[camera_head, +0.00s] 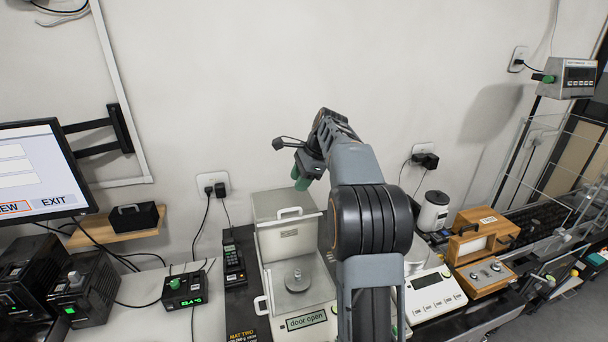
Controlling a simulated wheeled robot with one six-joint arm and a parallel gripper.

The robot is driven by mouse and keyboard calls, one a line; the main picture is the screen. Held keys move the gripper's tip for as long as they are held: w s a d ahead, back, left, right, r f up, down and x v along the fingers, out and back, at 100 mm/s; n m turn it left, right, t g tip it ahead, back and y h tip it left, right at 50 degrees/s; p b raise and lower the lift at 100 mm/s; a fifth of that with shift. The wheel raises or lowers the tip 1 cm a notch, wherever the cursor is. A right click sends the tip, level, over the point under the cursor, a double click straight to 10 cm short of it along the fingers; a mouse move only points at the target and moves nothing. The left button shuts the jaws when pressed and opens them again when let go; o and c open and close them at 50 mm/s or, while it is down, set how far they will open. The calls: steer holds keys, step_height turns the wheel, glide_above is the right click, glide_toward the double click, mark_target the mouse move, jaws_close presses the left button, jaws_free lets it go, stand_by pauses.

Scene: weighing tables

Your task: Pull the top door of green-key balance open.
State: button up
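A cream balance (263,262) stands at the middle of the bench, with a display (305,321) reading "door open". No green keys show on it. A pale panel with a white handle (289,211) is at its upper back; it appears to be the top door, and I can see down into the chamber past it. A metal weight (298,280) sits on the pan inside. A second handle (261,305) is on the left side. My gripper (300,180), with green fingertips, is above and behind the handle, apart from it. My arm hides the balance's right side.
A second white balance (434,297) and a wooden box (484,232) stand to the right. A black handset (233,262) is close on the left, with a small green-lit meter (184,289) beyond. The wall and its sockets (213,184) are close behind.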

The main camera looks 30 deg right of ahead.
steer(key=shift+v, duration=1.25)
steer(key=s+f+n+h, duration=0.2)
steer(key=s+f+n, duration=0.1)
steer(key=f+n, duration=0.4)
steer(key=s+a+f+n+t+h, duration=0.1)
steer(key=s+a+n, duration=0.5)
steer(key=s, duration=0.5)
steer(key=s+a+f+n+h, duration=0.1)
steer(key=s+a+n, duration=0.5)
steer(key=s+a, duration=0.3)
steer(key=shift+s+a+f+n+t+b, duration=0.3)
steer(key=shift+s+a+f+t, duration=0.1)
steer(key=shift+s, duration=0.6)
